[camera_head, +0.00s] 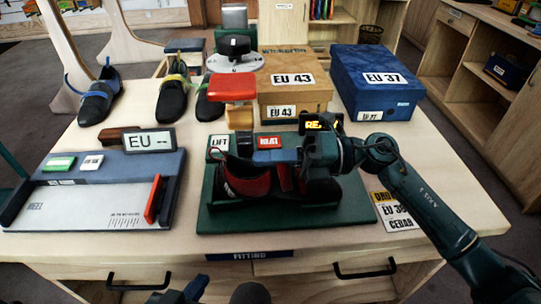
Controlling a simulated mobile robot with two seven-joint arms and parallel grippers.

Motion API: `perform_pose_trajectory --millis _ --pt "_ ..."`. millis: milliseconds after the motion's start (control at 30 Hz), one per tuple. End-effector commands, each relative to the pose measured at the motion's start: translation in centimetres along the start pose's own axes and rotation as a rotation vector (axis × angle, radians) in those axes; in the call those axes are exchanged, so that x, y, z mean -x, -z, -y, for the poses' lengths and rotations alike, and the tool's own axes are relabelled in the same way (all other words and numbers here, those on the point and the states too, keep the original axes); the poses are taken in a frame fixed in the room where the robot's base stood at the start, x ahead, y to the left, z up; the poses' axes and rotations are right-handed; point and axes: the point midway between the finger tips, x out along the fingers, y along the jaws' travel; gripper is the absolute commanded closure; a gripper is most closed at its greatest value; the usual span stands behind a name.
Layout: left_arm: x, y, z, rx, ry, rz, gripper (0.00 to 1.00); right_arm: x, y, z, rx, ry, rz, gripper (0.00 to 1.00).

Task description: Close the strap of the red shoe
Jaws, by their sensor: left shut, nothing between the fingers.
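The red shoe (246,183), red and black, lies on the dark green fitting board (345,211) at the table's front middle, toe not clearly readable. Its strap cannot be told apart from the upper at this size. My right gripper (315,168) reaches in from the right and is down at the right end of the shoe, covering part of it. Its fingers are hidden, so its opening and any contact cannot be told. My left gripper (186,292) shows only partly at the bottom edge, in front of the table, shut and empty, apart from the shoe.
A measuring board (100,205) with a red slider lies to the left. Behind the shoe are a red-topped stand (232,87), an EU 43 box (295,90) and a blue EU 37 box (377,82). Black shoes (172,98) stand at the back left. The table's right side is mostly clear.

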Motion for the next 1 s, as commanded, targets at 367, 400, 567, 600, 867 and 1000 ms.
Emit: perform_pose_trajectory --millis 367,400,567,600,867,1000 --pt "0.0 0.2 0.0 0.0 0.0 -0.006 1.0 0.0 0.0 0.0 0.0 0.0 0.0 0.87" --pt "0.0 0.3 0.0 0.0 0.0 -0.007 1.0 0.0 0.0 0.0 0.0 0.0 0.0 0.84" --pt "0.0 0.3 -0.1 -0.001 0.0 -0.009 1.0 0.0 0.0 0.0 0.0 0.0 0.0 0.75" --pt "0.1 0.4 -0.1 -0.001 0.0 -0.01 1.0 0.0 0.0 0.0 0.0 0.0 0.0 0.75" --pt "0.0 0.3 0.0 -0.001 0.0 -0.013 1.0 0.8 0.1 0.1 -0.001 0.002 0.001 0.75" --pt "-0.1 0.3 0.1 -0.006 0.002 -0.026 1.0 3.1 0.1 0.3 -0.001 0.004 0.001 0.75"
